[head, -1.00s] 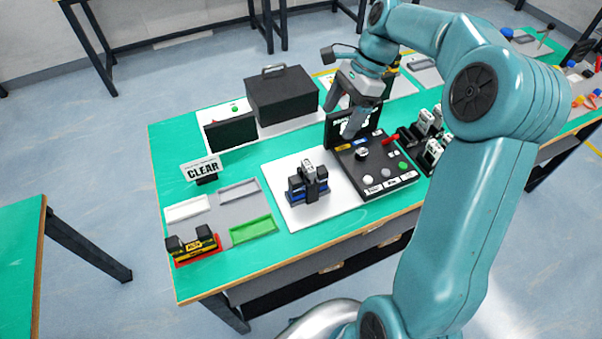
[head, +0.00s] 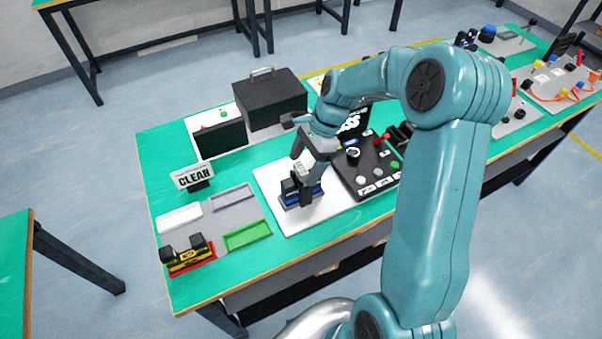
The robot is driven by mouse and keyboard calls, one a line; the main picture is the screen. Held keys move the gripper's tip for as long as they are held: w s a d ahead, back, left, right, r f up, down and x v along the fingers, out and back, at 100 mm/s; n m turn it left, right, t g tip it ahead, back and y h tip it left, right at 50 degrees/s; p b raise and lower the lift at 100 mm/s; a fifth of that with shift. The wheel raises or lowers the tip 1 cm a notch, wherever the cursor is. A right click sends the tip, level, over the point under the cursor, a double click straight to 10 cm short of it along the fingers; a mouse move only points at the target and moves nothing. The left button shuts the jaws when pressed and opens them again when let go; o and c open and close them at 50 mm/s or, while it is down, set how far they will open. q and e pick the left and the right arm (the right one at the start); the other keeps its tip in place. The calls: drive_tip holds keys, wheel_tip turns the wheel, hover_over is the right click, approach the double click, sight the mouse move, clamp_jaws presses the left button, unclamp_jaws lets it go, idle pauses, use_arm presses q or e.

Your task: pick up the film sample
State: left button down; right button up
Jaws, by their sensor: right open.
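The film sample is not clearly told apart; an upright dark piece with a light top stood in the blue-and-black holder in the earlier frame and is now mostly hidden by my gripper. The blue-and-black holder (head: 288,195) stands on a white plate (head: 268,183) in the middle of the green table. My right gripper (head: 302,184) is open and points down at the holder, its fingers around or just in front of the upright piece. I cannot tell whether they touch it. My left gripper is out of view.
A black control panel (head: 374,183) with buttons and a red lever stands just right of the holder. A grey tray (head: 233,212) with white, grey and green areas lies to the left. A CLEAR sign (head: 193,176), a yellow-black holder (head: 187,256) and a black case (head: 272,100) stand nearby.

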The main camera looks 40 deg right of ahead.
drive_tip(key=x, duration=0.2)
drive_tip(key=shift+w+a+f, duration=0.1)
drive_tip(key=shift+w+f, duration=0.05)
drive_tip(key=shift+f, duration=0.25)
drive_tip(key=shift+r, duration=0.1)
drive_tip(key=c, duration=1.1)
